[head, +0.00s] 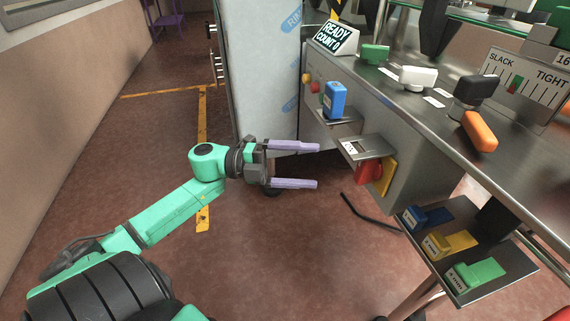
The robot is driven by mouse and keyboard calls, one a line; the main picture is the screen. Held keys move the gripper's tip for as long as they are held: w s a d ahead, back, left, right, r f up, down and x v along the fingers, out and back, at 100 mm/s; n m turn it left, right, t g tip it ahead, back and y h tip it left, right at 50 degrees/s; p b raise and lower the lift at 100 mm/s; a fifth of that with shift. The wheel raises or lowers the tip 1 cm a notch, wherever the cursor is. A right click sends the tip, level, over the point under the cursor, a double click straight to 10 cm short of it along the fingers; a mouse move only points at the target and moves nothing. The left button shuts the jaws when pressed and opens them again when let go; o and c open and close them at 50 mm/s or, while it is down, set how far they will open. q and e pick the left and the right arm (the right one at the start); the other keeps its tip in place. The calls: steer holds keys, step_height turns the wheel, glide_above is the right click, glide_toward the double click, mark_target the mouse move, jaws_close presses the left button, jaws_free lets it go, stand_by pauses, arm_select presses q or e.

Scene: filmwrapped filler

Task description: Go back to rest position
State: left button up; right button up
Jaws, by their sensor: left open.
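My left gripper (308,166) is in the middle of the head view. Its two purple fingers are spread apart and point right, with nothing between them. Its green arm (175,215) reaches in from the lower left. I see no contact with the machine. My right gripper is not in view.
The steel machine (425,125) fills the right side, with a blue block (334,99) on a small shelf. An orange-handled lever (479,131) is on its top. A lower tray (507,290) holds blue, yellow and green blocks. The floor (290,260) on the left is clear.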

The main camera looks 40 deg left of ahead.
arm_select(q)
steer(key=v, duration=0.4)
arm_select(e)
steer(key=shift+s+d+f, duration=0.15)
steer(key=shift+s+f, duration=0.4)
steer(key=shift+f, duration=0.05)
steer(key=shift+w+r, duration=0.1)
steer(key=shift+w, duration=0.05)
